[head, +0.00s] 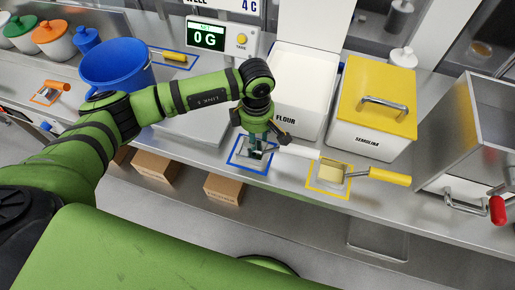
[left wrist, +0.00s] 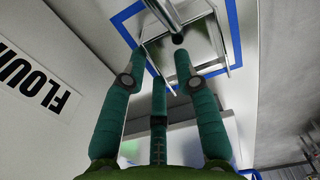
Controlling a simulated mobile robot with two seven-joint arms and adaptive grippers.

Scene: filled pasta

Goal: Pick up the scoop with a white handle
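The scoop with a white handle lies on the steel counter in a blue square outline (head: 237,163). Its white handle (head: 304,151) points right in the head view, and its metal pan is mostly hidden by my gripper. In the left wrist view the metal scoop (left wrist: 200,48) lies inside the blue outline just beyond my fingertips. My left gripper (head: 260,146) is over the scoop, pointing down. Its teal fingers (left wrist: 161,58) are spread apart in the left wrist view, with nothing visibly clamped. I cannot tell whether they touch the scoop. My right gripper is not in view.
A yellow-handled scoop (head: 382,175) lies in a yellow outline at right. The white flour bin (head: 288,118) and yellow-lidded semolina bin (head: 365,142) stand behind. A blue bucket (head: 117,70) and scale display (head: 207,36) are at left. The counter's front edge is close.

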